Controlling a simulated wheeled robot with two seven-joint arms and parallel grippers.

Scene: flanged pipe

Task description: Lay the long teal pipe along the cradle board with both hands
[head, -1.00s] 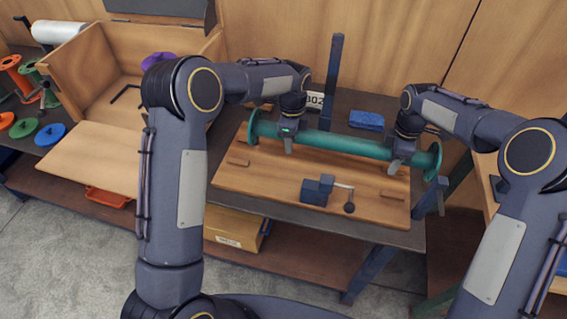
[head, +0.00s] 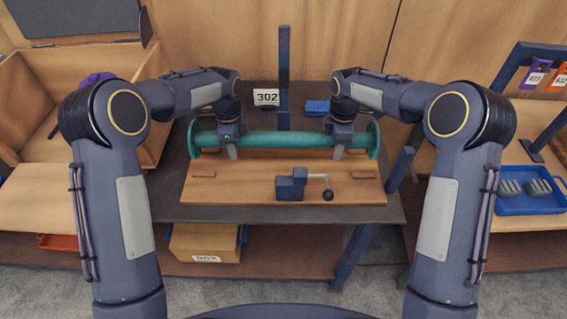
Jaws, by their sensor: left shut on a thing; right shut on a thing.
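The long teal pipe (head: 285,140) with a round flange at each end runs left to right over the back part of the wooden cradle board (head: 235,190). My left gripper (head: 232,150) is shut on the pipe near its left flange. My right gripper (head: 338,150) is shut on it nearer the right flange. The pipe looks level; I cannot tell whether it touches the board or hangs just above it. A dark clamp block (head: 291,185) with a ball-ended lever stands on the board in front of the pipe.
A blue tray (head: 530,203) is on the right bench, an open wooden box (head: 85,75) at left. The board's front is mostly clear.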

